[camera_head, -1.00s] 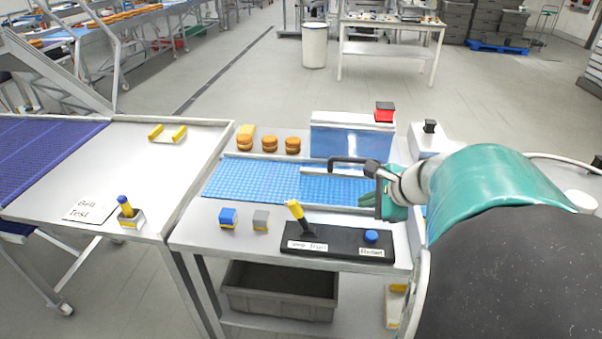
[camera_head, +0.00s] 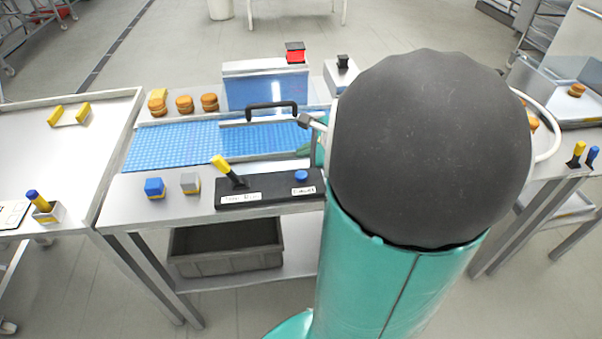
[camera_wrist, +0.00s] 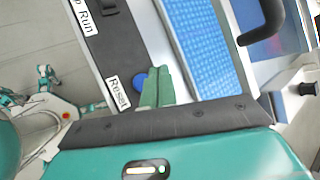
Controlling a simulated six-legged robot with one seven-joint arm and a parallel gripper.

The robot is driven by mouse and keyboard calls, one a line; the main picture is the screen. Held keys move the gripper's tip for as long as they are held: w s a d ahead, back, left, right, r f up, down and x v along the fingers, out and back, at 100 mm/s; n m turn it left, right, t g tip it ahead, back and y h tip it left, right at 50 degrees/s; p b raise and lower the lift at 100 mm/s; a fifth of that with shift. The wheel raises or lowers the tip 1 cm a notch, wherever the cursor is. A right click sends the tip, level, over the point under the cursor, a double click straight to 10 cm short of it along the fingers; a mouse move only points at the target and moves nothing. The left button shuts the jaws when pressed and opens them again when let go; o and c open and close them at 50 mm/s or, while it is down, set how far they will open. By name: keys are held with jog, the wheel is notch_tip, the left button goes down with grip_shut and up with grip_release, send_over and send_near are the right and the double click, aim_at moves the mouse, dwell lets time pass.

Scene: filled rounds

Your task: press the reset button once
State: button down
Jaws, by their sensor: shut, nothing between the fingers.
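The reset button is a round blue button (camera_head: 301,176) on a black control panel (camera_head: 262,190), above a white label reading Reset. In the wrist view the blue button (camera_wrist: 140,82) shows just left of my gripper's fingers, partly covered by them. My gripper (camera_wrist: 158,76) is shut and empty, its two green fingers side by side. I cannot tell whether the fingertips touch the button. In the head view my arm hides most of the gripper.
A yellow-tipped lever (camera_head: 227,170) stands left of the button on the same panel. A black handle (camera_head: 271,106) rises over the blue conveyor belt (camera_head: 165,146).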

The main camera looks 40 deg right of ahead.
aim_at(305, 176)
jog(key=shift+f, duration=2.2)
jog(key=shift+f, duration=0.1)
jog(key=shift+f, duration=0.3)
jog(key=shift+f, duration=0.5)
dwell(0.9)
dwell(0.3)
jog(key=shift+r, duration=0.95)
jog(key=shift+r, duration=2.5)
